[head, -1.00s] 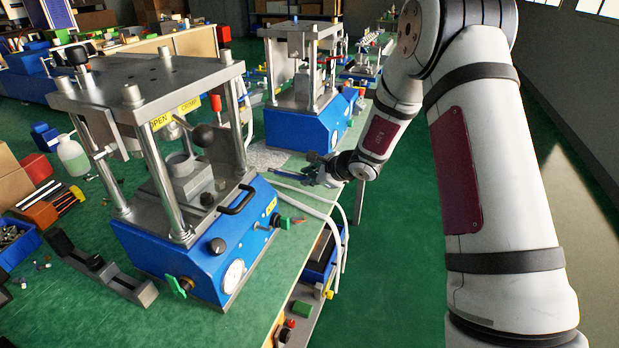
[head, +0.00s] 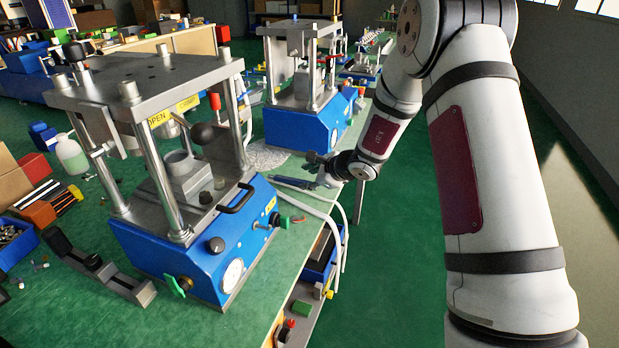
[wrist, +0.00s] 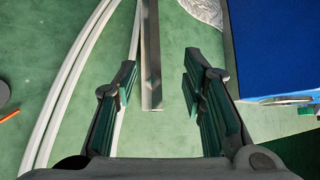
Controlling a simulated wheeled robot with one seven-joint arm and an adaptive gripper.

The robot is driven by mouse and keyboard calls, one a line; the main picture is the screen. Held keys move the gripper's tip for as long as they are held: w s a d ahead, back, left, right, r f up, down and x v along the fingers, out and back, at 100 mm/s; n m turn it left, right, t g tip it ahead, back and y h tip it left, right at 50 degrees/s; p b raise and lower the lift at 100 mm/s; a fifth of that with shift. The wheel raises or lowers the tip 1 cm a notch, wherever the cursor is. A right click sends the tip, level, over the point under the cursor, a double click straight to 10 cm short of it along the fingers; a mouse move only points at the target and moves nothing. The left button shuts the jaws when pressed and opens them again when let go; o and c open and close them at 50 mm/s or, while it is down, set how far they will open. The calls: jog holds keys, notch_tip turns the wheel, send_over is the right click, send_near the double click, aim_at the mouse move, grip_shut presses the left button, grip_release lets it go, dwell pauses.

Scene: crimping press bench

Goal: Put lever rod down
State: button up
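The lever rod (wrist: 151,60) is a grey metal bar in the wrist view, its near end in the gap between my fingers. It appears to lie on the green bench top, touching neither finger. In the head view the rod (head: 292,183) is a dark strip near the bench's right edge, behind the near press. My gripper (wrist: 160,95) is open, with green pads spread wide to either side of the rod's near end. In the head view my gripper (head: 318,170) is small, at the bench edge. The rod's far end is cut off in the wrist view.
The near blue press (head: 200,250) stands at left, with a second blue press (head: 300,125) behind. White hoses (wrist: 75,70) run left of the rod. A blue block (wrist: 275,50) is close on the right, and a clear crumpled bag (wrist: 203,10) lies beyond.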

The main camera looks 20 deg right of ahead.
jog(key=shift+r+p, duration=0.35)
jog(key=shift+r, duration=0.1)
jog(key=p+v, duration=0.1)
jog(key=v, duration=1.1)
jog(key=s+a+r+n+g+y, duration=0.2)
jog(key=s+a+r+n, duration=0.55)
jog(key=s, duration=0.25)
jog(key=s+a+r+n+g+y, duration=0.1)
jog(key=s+a+r+n+g, duration=0.1)
jog(key=s+a+r+n, duration=0.55)
jog(key=s+d+n+g+h, duration=0.1)
jog(key=s+d+n+h, duration=0.2)
jog(key=s, duration=0.9)
jog(key=s+d+n+g+h, duration=0.2)
jog(key=s+d+n+h, duration=0.2)
jog(key=s+d, duration=0.4)
jog(key=s, duration=0.4)
jog(key=shift+s+f+n+h, duration=0.2)
jog(key=shift+s+n+h, duration=0.1)
jog(key=shift+s+h, duration=0.1)
jog(key=shift+d, duration=0.1)
